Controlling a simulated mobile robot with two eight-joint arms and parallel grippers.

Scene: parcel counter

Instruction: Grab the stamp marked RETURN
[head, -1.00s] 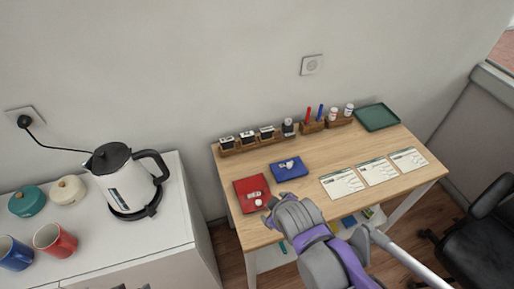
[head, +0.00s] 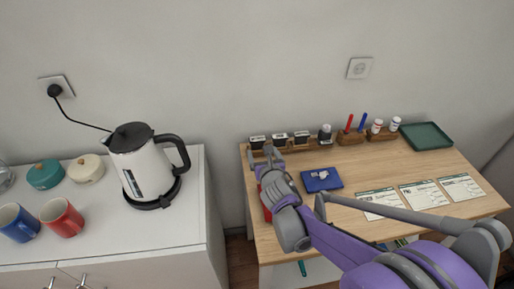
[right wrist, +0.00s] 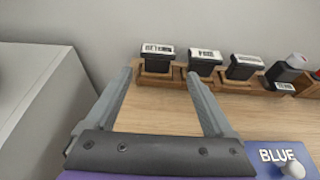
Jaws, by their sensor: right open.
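Several black stamps with white labels stand in a wooden rack at the back of the wooden table. The leftmost stamp (right wrist: 158,60) has a blurred label that seems to read RETURN; it also shows in the head view (head: 257,143). The second stamp (right wrist: 205,63) and third stamp (right wrist: 243,68) stand to its right, their labels too small to read surely. My right gripper (right wrist: 158,75) is open and empty, its fingers on either side of the leftmost stamp in the picture but still short of it. In the head view, my right gripper (head: 266,154) is just before the rack's left end. My left gripper is out of view.
A blue pad (head: 322,180) lies right of my gripper; a red pad (head: 265,208) is mostly hidden under it. Pens, bottles, a green tray (head: 427,136) and forms (head: 420,195) are to the right. A cabinet with a kettle (head: 142,165) stands left.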

